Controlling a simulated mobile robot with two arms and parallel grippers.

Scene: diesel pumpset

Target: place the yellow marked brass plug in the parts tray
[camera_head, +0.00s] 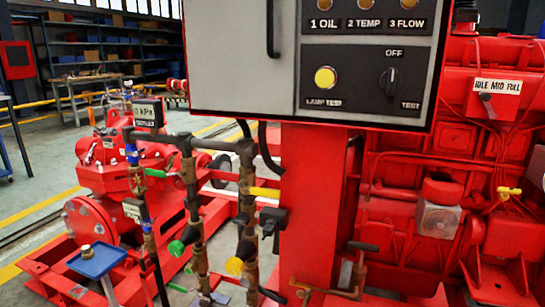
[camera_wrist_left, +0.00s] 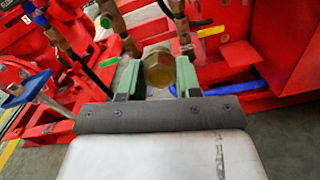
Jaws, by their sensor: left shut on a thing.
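My left gripper (camera_wrist_left: 157,78) shows in the left wrist view, its two green-padded fingers closed on a brass hex plug (camera_wrist_left: 158,66). The plug's near face looks yellowish, and it sits between the fingertips in front of the pipework. The blue parts tray (camera_head: 112,262) stands on a thin post at the lower left of the head view, with a small brass piece (camera_head: 86,251) on it. The tray also shows at the left edge of the left wrist view (camera_wrist_left: 34,88), left of and apart from my left gripper. My right gripper is in neither view.
Two vertical brass pipes carry a green round end (camera_head: 177,248) and a yellow round end (camera_head: 235,266). Green (camera_head: 156,173) and yellow (camera_head: 265,192) valve levers stick out above. A grey control panel (camera_head: 365,75) hangs over a red column. A red pump (camera_head: 135,165) stands behind.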

